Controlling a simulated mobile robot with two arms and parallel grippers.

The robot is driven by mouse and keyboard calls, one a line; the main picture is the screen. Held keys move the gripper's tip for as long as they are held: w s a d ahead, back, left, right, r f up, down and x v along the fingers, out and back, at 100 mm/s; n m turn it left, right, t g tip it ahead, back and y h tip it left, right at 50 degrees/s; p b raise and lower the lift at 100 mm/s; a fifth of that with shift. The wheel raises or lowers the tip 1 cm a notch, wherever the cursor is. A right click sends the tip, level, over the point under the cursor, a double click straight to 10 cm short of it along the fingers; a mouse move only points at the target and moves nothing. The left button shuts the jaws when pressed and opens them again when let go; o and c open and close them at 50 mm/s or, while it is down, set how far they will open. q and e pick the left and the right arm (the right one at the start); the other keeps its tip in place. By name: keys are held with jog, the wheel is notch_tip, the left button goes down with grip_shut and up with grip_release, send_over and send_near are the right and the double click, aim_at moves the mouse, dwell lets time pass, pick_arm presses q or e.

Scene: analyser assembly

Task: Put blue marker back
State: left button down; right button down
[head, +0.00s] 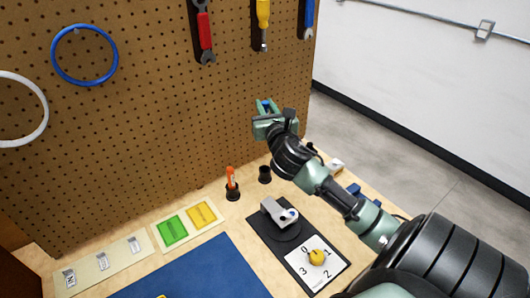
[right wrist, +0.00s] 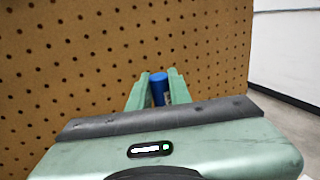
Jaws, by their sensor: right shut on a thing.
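My right gripper (head: 266,107) is shut on the blue marker, raised in front of the pegboard. In the head view only a little of the blue marker (head: 267,103) shows between the fingers. In the right wrist view the marker's blue end (right wrist: 158,88) stands between the two green fingers; its lower part is hidden behind the gripper body. An empty-looking black cup (head: 265,174) stands on the table below the gripper, well apart from the marker. An orange marker (head: 231,178) stands upright in a second black cup (head: 232,193) to its left. My left gripper is out of view.
The pegboard (head: 150,130) rises behind, with hanging tools and rings. A grey device (head: 276,211) on a black mat and a yellow knob (head: 317,257) on a numbered card lie nearer. Green and yellow squares and a blue mat (head: 200,270) are at left.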

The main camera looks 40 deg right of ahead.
notch_tip(320, 180, down, 18)
jog(key=b, duration=0.4)
jog(key=shift+r, duration=0.1)
jog(key=shift+f+b, duration=0.2)
jog(key=shift+b, duration=0.15)
jog(key=c, duration=1.3)
grip_release()
jog(key=shift+a, duration=0.1)
jog(key=shift+r, duration=0.1)
